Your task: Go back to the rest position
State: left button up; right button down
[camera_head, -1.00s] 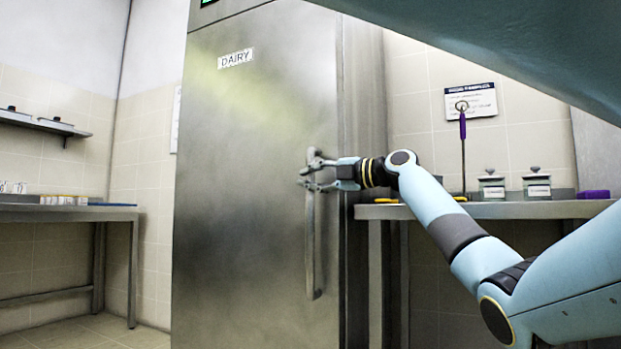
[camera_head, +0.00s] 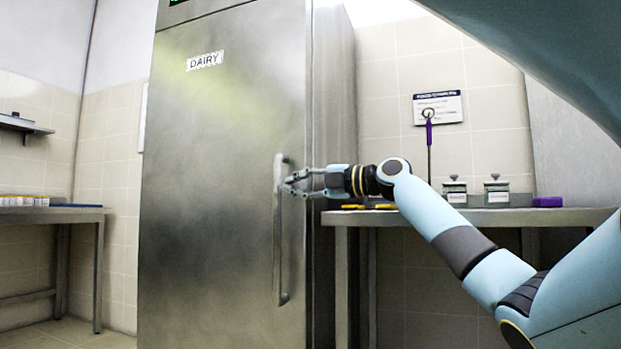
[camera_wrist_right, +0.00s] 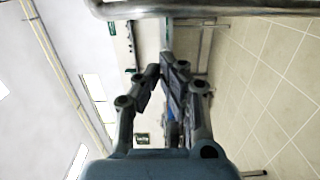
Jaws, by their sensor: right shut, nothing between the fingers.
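My right gripper (camera_head: 290,183) is shut and empty. In the head view it appears right beside the upper part of the vertical handle (camera_head: 278,235) of the steel fridge labelled DAIRY (camera_head: 220,150). I cannot tell whether it touches the handle. The fridge door is shut. In the right wrist view, the fingers (camera_wrist_right: 160,75) come together, and a metal bar, which looks like the handle (camera_wrist_right: 200,9), crosses the top of the picture. My left gripper is not in view.
A table (camera_head: 50,215) and shelf (camera_head: 25,124) stand at the left. Tiled floor shows at lower left.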

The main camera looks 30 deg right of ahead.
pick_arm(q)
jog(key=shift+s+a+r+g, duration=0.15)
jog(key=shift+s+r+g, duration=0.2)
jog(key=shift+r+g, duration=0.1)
pick_arm(e)
jog(key=v, duration=0.3)
jog(key=shift+s+d+r, duration=0.1)
